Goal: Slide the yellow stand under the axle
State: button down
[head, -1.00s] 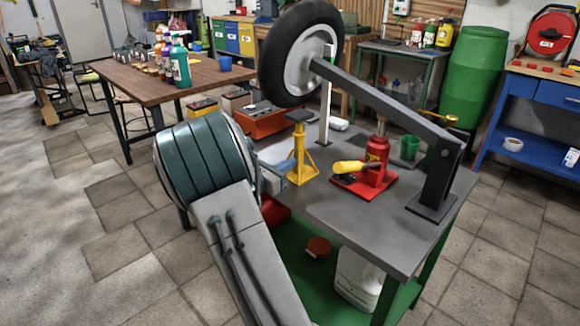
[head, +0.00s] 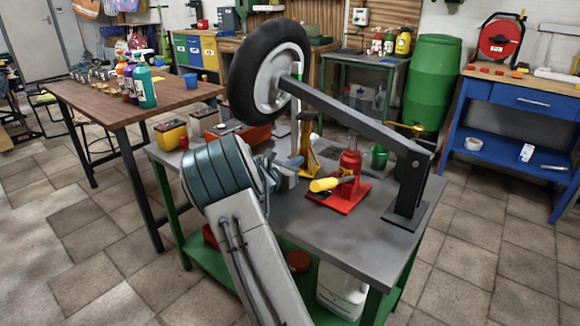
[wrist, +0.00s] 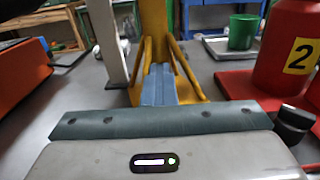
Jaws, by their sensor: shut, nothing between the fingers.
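The yellow stand (head: 307,152) is upright on the grey workbench (head: 345,229), left of the red jack (head: 349,165). The axle, a grey sloping bar (head: 357,119), runs from the wheel (head: 262,75) to a dark post (head: 411,185). In the head view the stand's top shows just below the bar, near the wheel; whether it is squarely under it I cannot tell. My gripper (wrist: 158,82) is shut and empty, low at the stand's base (wrist: 191,92), its blue-grey fingers between the stand's legs. Whether they touch it is unclear. My arm hides part of the bench.
A green cup (head: 379,157) stands behind the jack. A pale upright post (wrist: 104,40) stands left of the stand. An orange-red box (wrist: 20,82) is at the left. The front of the bench top is clear.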

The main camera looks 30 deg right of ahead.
jog(key=shift+a+f, duration=0.1)
jog(key=shift+f, duration=0.05)
jog(key=shift+a, duration=0.25)
jog(key=p+v, duration=0.2)
jog(key=v, duration=1)
jog(key=shift+s+a, duration=0.2)
jog(key=shift+a, duration=0.1)
jog(key=shift+s+a+p, duration=0.2)
jog(key=shift+a+p, duration=0.1)
jog(key=shift+a, duration=0.05)
